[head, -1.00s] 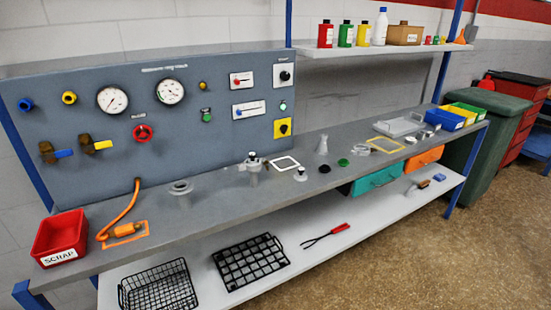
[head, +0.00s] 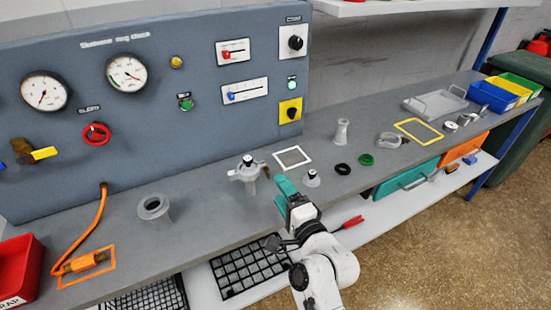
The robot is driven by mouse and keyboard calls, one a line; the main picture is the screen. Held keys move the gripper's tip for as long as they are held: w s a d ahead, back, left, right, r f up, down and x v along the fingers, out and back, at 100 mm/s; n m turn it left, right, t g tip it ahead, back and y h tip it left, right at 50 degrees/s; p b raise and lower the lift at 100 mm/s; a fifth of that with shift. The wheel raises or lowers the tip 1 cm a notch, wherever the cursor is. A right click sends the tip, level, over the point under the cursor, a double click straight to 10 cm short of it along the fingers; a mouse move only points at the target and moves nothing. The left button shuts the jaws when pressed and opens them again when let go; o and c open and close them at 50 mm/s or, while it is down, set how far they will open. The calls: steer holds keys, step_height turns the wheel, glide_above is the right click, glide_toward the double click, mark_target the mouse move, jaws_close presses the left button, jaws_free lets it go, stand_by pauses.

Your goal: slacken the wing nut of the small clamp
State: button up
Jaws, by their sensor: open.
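A small grey clamp (head: 246,172) sits around the top of a short upright pipe stub on the bench, left of centre in the head view. A small dark-topped part shows on it, but the wing nut is too small to tell apart. My gripper (head: 284,189), with teal fingers, is at the bench's front edge, to the right of the clamp and apart from it. It is open, and I see nothing between its fingers. My white wrist and arm come up from below.
A white-outlined square (head: 292,157) lies behind my gripper. A small metal fitting (head: 311,178), a black ring (head: 342,169) and a green ring (head: 366,160) are to the right. A grey flanged port (head: 154,207) stands left. The gauge panel (head: 190,130) rises behind.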

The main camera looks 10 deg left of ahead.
mark_target(269, 175)
steer(key=x, duration=1)
steer(key=shift+w+a, duration=0.15)
steer(key=shift+c, duration=0.5)
steer(key=c, duration=1)
steer(key=shift+f+n+b, duration=0.2)
steer(key=shift+n+b, duration=0.5)
steer(key=shift+b, duration=0.15)
steer(key=shift+r+n, duration=0.2)
steer(key=shift+n, duration=0.6)
steer(key=o, duration=1.1)
